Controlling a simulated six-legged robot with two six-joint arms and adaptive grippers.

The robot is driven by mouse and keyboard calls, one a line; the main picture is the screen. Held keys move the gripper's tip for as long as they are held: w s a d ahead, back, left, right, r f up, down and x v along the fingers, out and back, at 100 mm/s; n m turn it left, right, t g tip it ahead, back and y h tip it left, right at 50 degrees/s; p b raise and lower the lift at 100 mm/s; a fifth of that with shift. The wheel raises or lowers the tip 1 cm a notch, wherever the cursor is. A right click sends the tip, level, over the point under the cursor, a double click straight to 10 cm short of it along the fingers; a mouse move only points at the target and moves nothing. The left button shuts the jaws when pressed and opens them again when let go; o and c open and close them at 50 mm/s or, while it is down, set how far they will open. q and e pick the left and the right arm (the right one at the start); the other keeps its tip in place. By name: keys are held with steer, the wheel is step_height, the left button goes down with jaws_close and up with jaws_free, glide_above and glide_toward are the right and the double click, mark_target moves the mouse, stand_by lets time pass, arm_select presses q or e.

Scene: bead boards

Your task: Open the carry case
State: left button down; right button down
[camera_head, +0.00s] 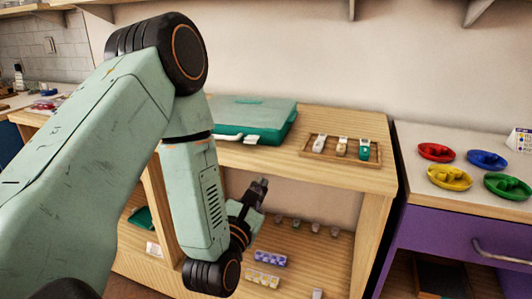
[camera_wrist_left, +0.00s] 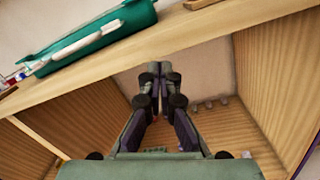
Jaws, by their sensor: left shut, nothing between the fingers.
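The green carry case (camera_head: 262,114) lies on top of the wooden shelf unit with its lid down. A pale piece (camera_head: 222,138), perhaps a handle or latch, shows at its front, partly behind my arm. My left gripper (camera_head: 259,185) is shut and empty, in front of the shelf unit and below its top board, lower than the case and apart from it. In the left wrist view the case (camera_wrist_left: 104,22) is at the upper left, and my shut fingers (camera_wrist_left: 157,68) point at the open bay under the board. My right gripper is not in view.
A wooden tray (camera_head: 316,152) with small bottles stands on the top board (camera_head: 300,173) right of the case. Small items and patterned boxes (camera_head: 262,279) sit on the lower shelf. A purple cabinet (camera_head: 450,232) with coloured dishes (camera_head: 450,177) stands at the right.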

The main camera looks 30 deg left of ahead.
mark_target(256, 162)
arm_select(q)
steer(key=r+n, duration=0.1)
steer(key=a+r+n+t+y+p, duration=0.1)
steer(key=n, duration=0.1)
steer(key=a+r+n, duration=0.1)
steer(key=r, duration=0.1)
steer(key=shift+w+r+n+t+y, duration=0.1)
steer(key=shift+w+n+t+y, duration=0.2)
steer(key=shift+w+n, duration=0.1)
steer(key=p, duration=0.2)
steer(key=shift+w+d+r+p, duration=0.15)
steer(key=shift+w+r+p, duration=0.05)
steer(key=shift+w+p, duration=0.2)
steer(key=shift+w+a+p, duration=0.25)
steer(key=shift+p, duration=0.55)
steer(key=shift+w+a+r+p, duration=0.1)
steer(key=shift+w+p, duration=0.15)
steer(key=shift+p, duration=0.05)
steer(key=x, duration=0.7)
